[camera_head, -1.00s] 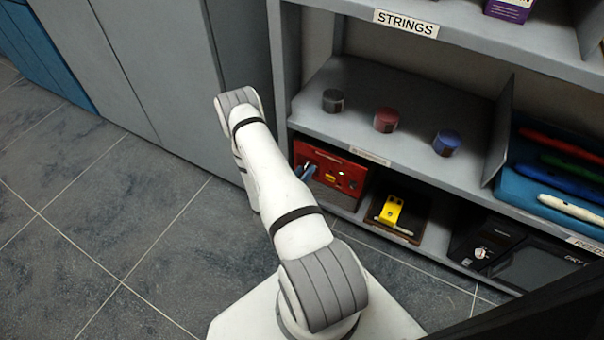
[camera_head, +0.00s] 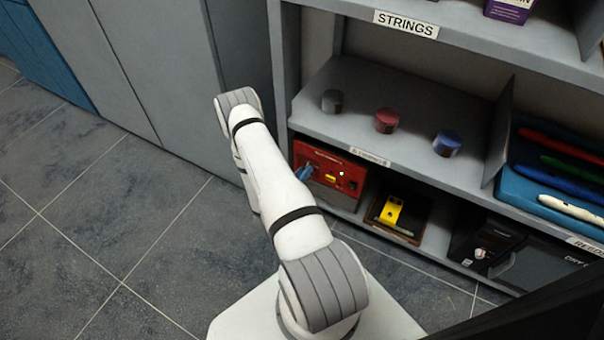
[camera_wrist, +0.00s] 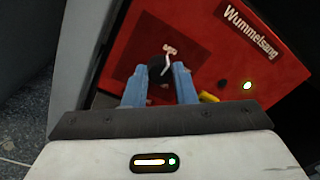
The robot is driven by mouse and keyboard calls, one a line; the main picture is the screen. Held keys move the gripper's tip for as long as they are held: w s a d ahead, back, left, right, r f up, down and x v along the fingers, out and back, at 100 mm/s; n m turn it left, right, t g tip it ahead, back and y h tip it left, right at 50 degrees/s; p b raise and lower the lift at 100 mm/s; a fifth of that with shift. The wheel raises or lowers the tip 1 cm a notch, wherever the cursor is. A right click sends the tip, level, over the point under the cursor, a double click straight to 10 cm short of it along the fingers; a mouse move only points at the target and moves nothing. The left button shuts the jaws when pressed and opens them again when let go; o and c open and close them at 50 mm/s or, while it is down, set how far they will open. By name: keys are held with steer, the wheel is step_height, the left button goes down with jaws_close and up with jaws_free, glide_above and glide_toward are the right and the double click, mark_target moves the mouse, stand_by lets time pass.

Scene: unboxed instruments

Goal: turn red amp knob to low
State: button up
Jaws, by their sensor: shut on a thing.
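The red amp (camera_head: 345,190) stands on the lower shelf, left end. In the wrist view its red front (camera_wrist: 201,42) fills the upper part. Its dark round knob (camera_wrist: 156,66) has a pale pointer tilted up and to the right, near a small pale marking that I cannot read. My gripper (camera_wrist: 160,74) is shut on the knob, one blue finger on each side. In the head view my gripper (camera_head: 304,172) shows as blue fingers at the amp's left front; the knob is largely hidden there.
A yellow pedal (camera_head: 391,211) lies right of the amp. The shelf board (camera_head: 345,132) above holds three round tins. The floor at left is clear.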

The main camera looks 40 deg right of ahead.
steer(key=shift+s+d+r+m+y+p, duration=0.15)
steer(key=shift+m+p, duration=0.25)
steer(key=shift+m, duration=2.8)
steer(key=shift+s+d+f+m+y+p, duration=0.1)
steer(key=shift+m+y+p, duration=0.2)
steer(key=shift+m, duration=2.9)
steer(key=o, duration=1)
steer(key=shift+w+a, duration=0.1)
steer(key=shift+w, duration=0.05)
steer(key=shift+p+v, duration=1.05)
steer(key=shift+v, duration=2.9)
